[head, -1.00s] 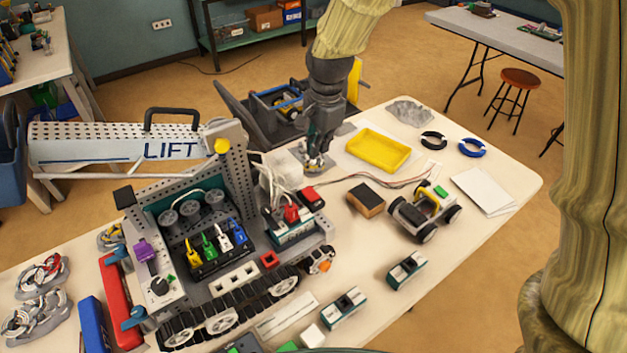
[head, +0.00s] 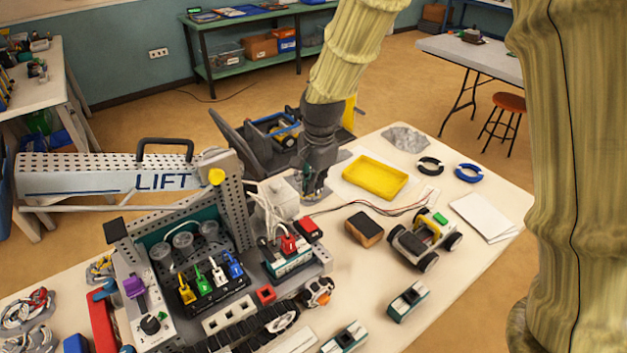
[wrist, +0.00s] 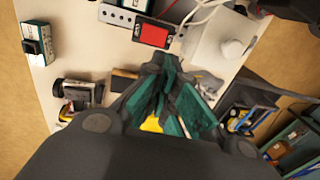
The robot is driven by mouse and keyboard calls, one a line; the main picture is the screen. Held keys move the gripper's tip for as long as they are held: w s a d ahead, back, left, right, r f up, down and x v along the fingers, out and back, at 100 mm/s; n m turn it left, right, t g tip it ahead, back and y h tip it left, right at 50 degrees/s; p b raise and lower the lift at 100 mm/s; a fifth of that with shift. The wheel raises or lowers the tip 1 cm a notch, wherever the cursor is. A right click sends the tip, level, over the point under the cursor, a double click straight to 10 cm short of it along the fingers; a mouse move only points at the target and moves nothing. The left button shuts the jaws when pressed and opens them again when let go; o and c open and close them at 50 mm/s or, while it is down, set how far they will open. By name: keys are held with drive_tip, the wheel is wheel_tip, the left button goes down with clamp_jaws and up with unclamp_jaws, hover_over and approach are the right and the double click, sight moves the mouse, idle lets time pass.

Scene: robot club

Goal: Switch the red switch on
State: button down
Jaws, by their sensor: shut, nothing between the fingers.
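A red switch block (head: 308,229) with a black part sits on the right side of the grey tracked robot model, beside a red plug (head: 288,243). In the wrist view a red block with a black face and white marks (wrist: 152,33) shows at the top; I take it to be the same one. Its on or off position is too small to tell. My gripper (head: 316,192) is shut and empty, above the table behind the red block and apart from it. Its teal-padded fingers (wrist: 170,75) point towards the table in the wrist view.
A white bottle-like part (head: 283,197) with cables stands close left of my gripper. A yellow tray (head: 375,178) lies to its right. A brown-black block (head: 364,230) and a small wheeled car (head: 425,240) stand nearby. The grey LIFT arm (head: 100,178) is at left.

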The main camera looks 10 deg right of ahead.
sight(309, 217)
drive_tip(key=shift+w+a+f+p, duration=0.1)
drive_tip(key=shift+w+f+p, duration=0.3)
drive_tip(key=shift+f, duration=1.5)
drive_tip(key=shift+w+a+f+p, duration=0.15)
drive_tip(key=shift+f+p, duration=0.5)
drive_tip(key=shift+f, duration=1.2)
drive_tip(key=shift+w+a+f+p, duration=0.15)
drive_tip(key=shift+f+p, duration=0.4)
drive_tip(key=shift+f, duration=1.35)
drive_tip(key=shift+d, duration=0.15)
